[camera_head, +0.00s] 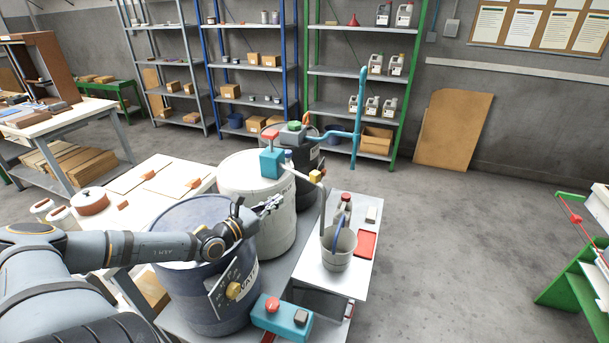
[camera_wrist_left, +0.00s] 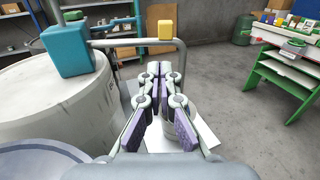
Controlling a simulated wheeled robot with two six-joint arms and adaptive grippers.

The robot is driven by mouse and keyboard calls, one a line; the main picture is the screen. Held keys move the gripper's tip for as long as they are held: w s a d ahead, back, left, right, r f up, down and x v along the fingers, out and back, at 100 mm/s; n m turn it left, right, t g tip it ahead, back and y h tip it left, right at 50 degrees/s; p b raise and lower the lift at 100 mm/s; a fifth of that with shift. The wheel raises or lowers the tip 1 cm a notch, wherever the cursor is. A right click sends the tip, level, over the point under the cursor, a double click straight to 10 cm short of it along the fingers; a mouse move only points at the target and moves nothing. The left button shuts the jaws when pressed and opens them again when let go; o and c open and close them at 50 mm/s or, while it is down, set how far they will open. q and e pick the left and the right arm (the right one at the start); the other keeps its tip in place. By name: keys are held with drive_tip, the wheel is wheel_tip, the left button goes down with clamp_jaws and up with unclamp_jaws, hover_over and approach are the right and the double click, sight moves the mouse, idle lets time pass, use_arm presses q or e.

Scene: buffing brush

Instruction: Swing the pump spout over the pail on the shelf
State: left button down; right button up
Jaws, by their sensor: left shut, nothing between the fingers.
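The pump has a teal body (camera_head: 272,163) on top of a white drum (camera_head: 250,185). Its grey spout (camera_head: 305,173) runs right, carries a yellow block (camera_head: 315,176), then bends down. The spout's lower end is by the left rim of the grey pail (camera_head: 337,254); I cannot tell whether it is inside the rim. The pail stands on a white shelf (camera_head: 348,280). My left gripper (camera_head: 272,203) is shut and empty, beside the white drum and left of the pail. In the left wrist view its fingers (camera_wrist_left: 158,72) are below the spout (camera_wrist_left: 128,42) and partly hide the pail.
A blue drum (camera_head: 205,285) stands below my left arm, and a dark drum (camera_head: 302,150) with a teal pipe stands behind. A bottle (camera_head: 343,208) and red tray (camera_head: 366,245) share the shelf. A teal box with a red button (camera_head: 281,316) sits in front.

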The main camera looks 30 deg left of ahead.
use_arm(q)
drive_tip(key=s+d+r+b, duration=0.1)
drive_tip(key=d+b, duration=0.1)
drive_tip(key=b, duration=0.8)
approach(313, 177)
use_arm(e)
wheel_tip(313, 177, down, 10)
use_arm(q)
drive_tip(key=w+p, duration=0.6)
drive_tip(key=shift+w+d+f, duration=0.1)
drive_tip(key=shift+d, duration=0.15)
drive_tip(key=shift+w+f, duration=0.15)
drive_tip(key=shift+w, duration=0.2)
use_arm(e)
wheel_tip(313, 177, up, 6)
drive_tip(key=shift+s+d+r, duration=0.15)
drive_tip(key=shift+s+d, duration=0.05)
drive_tip(key=shift+s, duration=0.15)
use_arm(q)
drive_tip(key=shift+s, duration=0.1)
